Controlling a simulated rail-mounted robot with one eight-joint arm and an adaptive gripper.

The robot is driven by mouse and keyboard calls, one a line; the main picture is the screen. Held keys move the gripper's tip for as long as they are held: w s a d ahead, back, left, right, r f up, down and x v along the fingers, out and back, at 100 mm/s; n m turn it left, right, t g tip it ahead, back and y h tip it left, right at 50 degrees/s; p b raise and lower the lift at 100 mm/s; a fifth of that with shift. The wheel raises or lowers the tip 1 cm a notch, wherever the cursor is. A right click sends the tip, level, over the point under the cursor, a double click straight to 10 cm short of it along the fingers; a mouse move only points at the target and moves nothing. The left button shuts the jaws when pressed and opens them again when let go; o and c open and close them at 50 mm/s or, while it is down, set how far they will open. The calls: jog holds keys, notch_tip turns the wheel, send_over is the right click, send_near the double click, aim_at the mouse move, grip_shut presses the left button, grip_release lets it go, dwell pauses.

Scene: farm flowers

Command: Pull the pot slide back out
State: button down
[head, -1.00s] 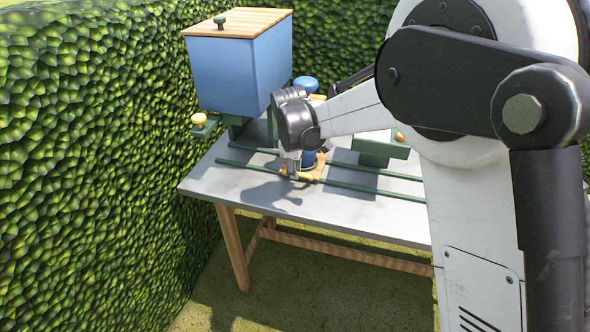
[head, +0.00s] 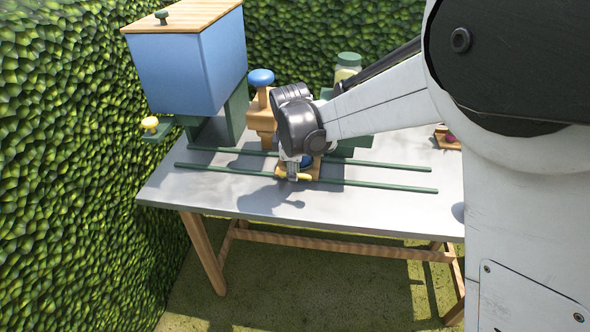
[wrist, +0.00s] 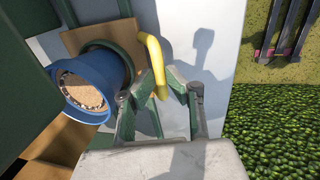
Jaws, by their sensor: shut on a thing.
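The pot slide is a wooden plate (wrist: 92,33) on two green rails (head: 380,187). It carries a blue pot (wrist: 100,78) filled with brown soil; the pot is mostly hidden behind my wrist in the head view. The slide's yellow handle (wrist: 153,58) is at its front edge and also shows in the head view (head: 304,177). My gripper (wrist: 158,88) is shut on the handle, with its fingers at one end of it. In the head view my gripper (head: 292,172) is over the front rail, right of the blue hopper (head: 190,72).
The grey table (head: 240,204) is clear in front of the rails. A wooden post with a blue knob (head: 261,77) stands behind my gripper. A yellow knob (head: 150,123) is on a green bracket at the left. A green-lidded jar (head: 348,62) stands behind. A hedge (head: 70,180) borders the left.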

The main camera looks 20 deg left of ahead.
jog(key=c, duration=1.8)
grip_release()
jog(key=shift+o, duration=0.2)
notch_tip(320, 180, up, 12)
jog(key=s, duration=0.2)
jog(key=shift+d, duration=0.2)
jog(key=shift+f, duration=0.1)
